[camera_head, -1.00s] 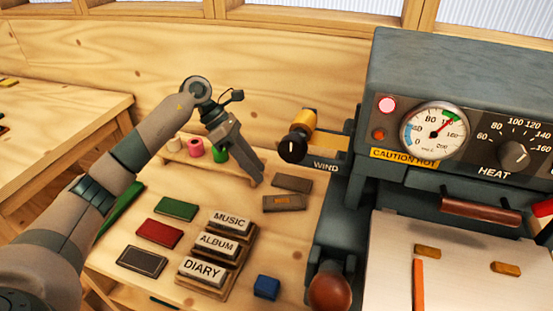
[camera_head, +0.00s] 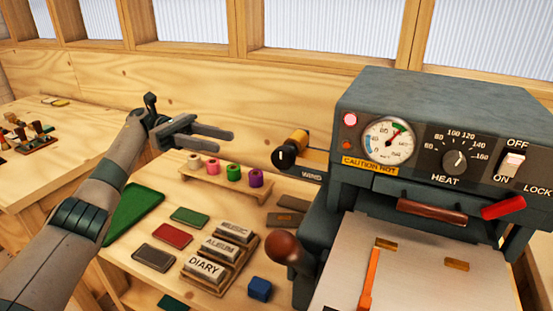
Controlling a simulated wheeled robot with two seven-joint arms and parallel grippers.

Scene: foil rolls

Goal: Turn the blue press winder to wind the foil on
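The blue-grey press (camera_head: 375,105) stands at the right. Its winder is a black knob (camera_head: 283,158) with a white mark, on the press's left side beside the word WIND. A gold foil roll (camera_head: 299,141) sits just behind the knob. My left gripper (camera_head: 226,142) is to the left of the knob, its fingers pointing right towards it. The fingers are apart with nothing between them, and they do not touch the knob. My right gripper is not in view.
A small wooden rack (camera_head: 205,183) with several coloured foil rolls stands below the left gripper. A brown ball handle (camera_head: 284,248) juts out at the press's front left. Label blocks (camera_head: 206,268), coloured pads and a blue cube (camera_head: 260,288) lie on the bench.

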